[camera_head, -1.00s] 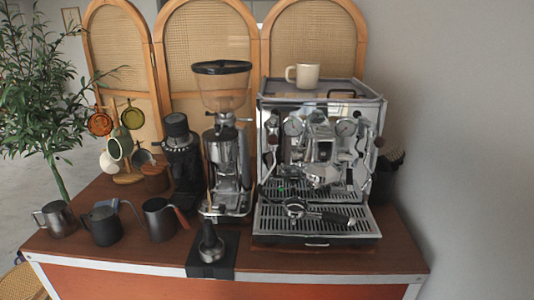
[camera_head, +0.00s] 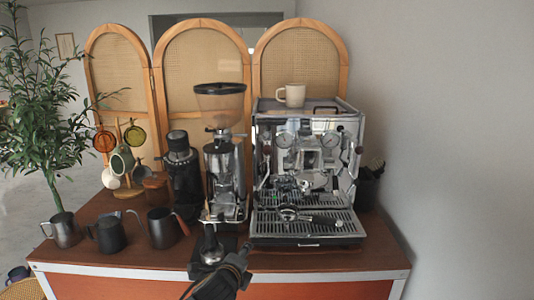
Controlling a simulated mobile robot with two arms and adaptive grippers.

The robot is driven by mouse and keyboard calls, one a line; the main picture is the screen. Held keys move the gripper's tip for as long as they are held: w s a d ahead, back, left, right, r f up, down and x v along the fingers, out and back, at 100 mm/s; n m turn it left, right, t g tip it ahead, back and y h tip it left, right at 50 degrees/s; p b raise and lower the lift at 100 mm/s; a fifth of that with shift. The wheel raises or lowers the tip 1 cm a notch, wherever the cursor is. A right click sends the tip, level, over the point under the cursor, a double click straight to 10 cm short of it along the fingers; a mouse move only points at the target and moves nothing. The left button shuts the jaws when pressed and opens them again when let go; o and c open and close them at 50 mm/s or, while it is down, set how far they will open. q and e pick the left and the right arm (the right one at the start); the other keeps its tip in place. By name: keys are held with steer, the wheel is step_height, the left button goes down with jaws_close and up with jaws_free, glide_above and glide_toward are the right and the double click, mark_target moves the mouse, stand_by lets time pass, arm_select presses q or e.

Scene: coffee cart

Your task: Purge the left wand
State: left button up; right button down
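The chrome espresso machine (camera_head: 305,120) stands at the right of the cart. The thin left wand (camera_head: 262,178) hangs at its left front, below a dark-handled knob, above the drip tray (camera_head: 335,229); its tip is hard to make out. A black gripper (camera_head: 240,258), which looks like my left one, rises from the bottom edge at the cart's front. It is below and left of the machine, apart from the wand. Its fingers are too dark and small to tell open from shut. My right gripper is not in view.
A tamper (camera_head: 211,246) stands on a black mat near my gripper. Grinders (camera_head: 225,165) stand left of the machine, with pitchers (camera_head: 110,234) at the front left. A cup (camera_head: 292,94) sits on the machine.

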arm_select(q)
step_height(320, 180, up, 14)
steer(key=d+m+t, duration=0.2)
steer(key=m+t, duration=0.1)
steer(key=m, duration=0.3)
steer(key=m+t+h, duration=0.1)
steer(key=m+t, duration=0.1)
steer(key=m, duration=0.4)
glide_toward(266, 152)
steer(key=w+p, duration=0.1)
steer(key=w, duration=0.2)
steer(key=w+d, duration=0.1)
steer(key=w, duration=0.3)
steer(key=w+d+p, duration=0.1)
steer(key=w, duration=0.3)
steer(key=shift+w+d+p, duration=0.1)
steer(key=shift+p, duration=0.25)
jaws_close()
